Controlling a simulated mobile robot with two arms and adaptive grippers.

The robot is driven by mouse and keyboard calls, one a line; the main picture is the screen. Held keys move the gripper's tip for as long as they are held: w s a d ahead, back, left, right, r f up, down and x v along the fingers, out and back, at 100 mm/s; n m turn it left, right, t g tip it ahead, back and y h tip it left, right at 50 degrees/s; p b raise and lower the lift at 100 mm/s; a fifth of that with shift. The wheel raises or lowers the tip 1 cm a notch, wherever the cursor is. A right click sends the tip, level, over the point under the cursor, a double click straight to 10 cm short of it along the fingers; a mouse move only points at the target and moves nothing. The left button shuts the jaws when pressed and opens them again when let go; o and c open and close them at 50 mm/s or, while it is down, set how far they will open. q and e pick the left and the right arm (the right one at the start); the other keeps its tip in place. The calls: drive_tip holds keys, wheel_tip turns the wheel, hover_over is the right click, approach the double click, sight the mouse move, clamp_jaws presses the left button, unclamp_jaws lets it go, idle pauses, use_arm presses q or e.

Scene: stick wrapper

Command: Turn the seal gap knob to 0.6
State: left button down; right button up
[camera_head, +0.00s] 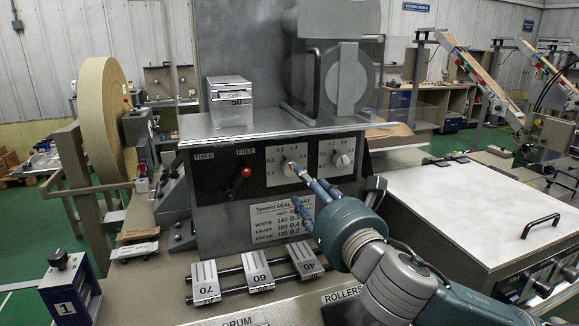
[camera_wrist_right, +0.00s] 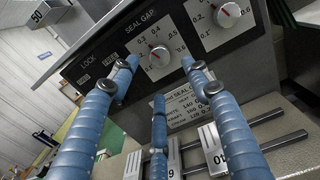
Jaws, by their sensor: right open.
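The seal gap knob (camera_wrist_right: 158,57) is the left one of two light knobs on a dark panel, under the SEAL GAP label in the right wrist view. Numbers ring it, with 0.6 at its right; I cannot read its setting surely. In the head view the knob (camera_head: 289,168) is partly behind a finger. My right gripper (camera_wrist_right: 159,74) is open, with blue fingers spread left, right and below the knob. They look apart from it. In the head view the right gripper (camera_head: 297,187) reaches the panel from the lower right. My left gripper is not in view.
A second knob (camera_head: 342,160) sits close to the right on the same panel. A red-tipped lever (camera_head: 240,180) is to the left. A settings chart (camera_head: 283,218) is below. Numbered weights (camera_head: 205,283) lie on rails in front. A white-topped cabinet (camera_head: 480,205) stands right.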

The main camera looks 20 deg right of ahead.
sight(292, 167)
drive_tip(key=w, duration=0.1)
drive_tip(key=w+p, duration=0.1)
drive_tip(key=w, duration=0.2)
drive_tip(key=shift+w+a+r, duration=0.15)
drive_tip(key=shift+r, duration=0.1)
drive_tip(key=w, duration=0.3)
drive_tip(key=w+p, duration=0.1)
drive_tip(key=w, duration=0.1)
drive_tip(key=shift+a+f, duration=0.1)
drive_tip(key=shift+f, duration=0.15)
drive_tip(key=c, duration=1.1)
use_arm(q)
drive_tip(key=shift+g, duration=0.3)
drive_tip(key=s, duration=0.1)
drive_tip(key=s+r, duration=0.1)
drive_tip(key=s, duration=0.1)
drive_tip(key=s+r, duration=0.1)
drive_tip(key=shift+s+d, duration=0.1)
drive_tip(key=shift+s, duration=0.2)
use_arm(e)
drive_tip(key=shift+c, duration=0.2)
